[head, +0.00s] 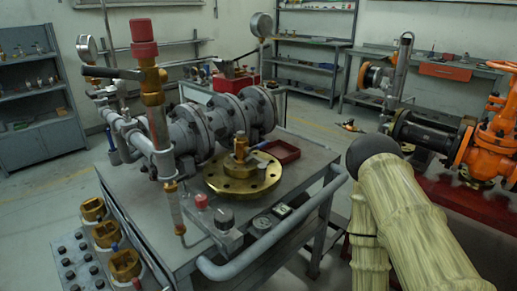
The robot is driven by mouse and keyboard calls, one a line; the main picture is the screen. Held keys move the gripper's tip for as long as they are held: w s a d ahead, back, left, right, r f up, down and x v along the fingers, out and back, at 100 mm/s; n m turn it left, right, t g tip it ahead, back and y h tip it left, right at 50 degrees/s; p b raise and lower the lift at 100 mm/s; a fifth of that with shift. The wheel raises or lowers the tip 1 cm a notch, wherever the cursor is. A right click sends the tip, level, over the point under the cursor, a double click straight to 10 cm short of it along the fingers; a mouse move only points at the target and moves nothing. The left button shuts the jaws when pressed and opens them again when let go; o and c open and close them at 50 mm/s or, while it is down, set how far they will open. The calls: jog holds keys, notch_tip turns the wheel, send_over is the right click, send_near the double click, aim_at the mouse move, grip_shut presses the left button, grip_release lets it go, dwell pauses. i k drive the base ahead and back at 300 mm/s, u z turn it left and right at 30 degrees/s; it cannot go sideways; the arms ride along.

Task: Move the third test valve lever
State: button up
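A grey cart (310,165) carries a test rig of grey flanged pipe (215,122). On its left stands an upright brass valve with a red cap (144,40). A dark lever (112,73) sticks out leftward from this valve, roughly level. Smaller pipes and fittings (125,120) run at the rig's left side; any levers there are too small to tell apart. I cannot tell which lever is the third test valve lever. My arm, in a beige cover, rises at the right. My gripper is not visible.
A brass flange (242,178) and a dark red tray (280,151) lie on the cart. The cart's handle rail (270,240) faces me. A gauge (87,46) stands left. An orange valve (495,135) stands at the right. Floor is open behind the cart, towards the shelves (312,45).

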aim_at(260, 145)
jog(key=k, duration=0.5)
jog(key=z, duration=1.6)
jog(key=i, duration=0.7)
jog(key=u, duration=1.9)
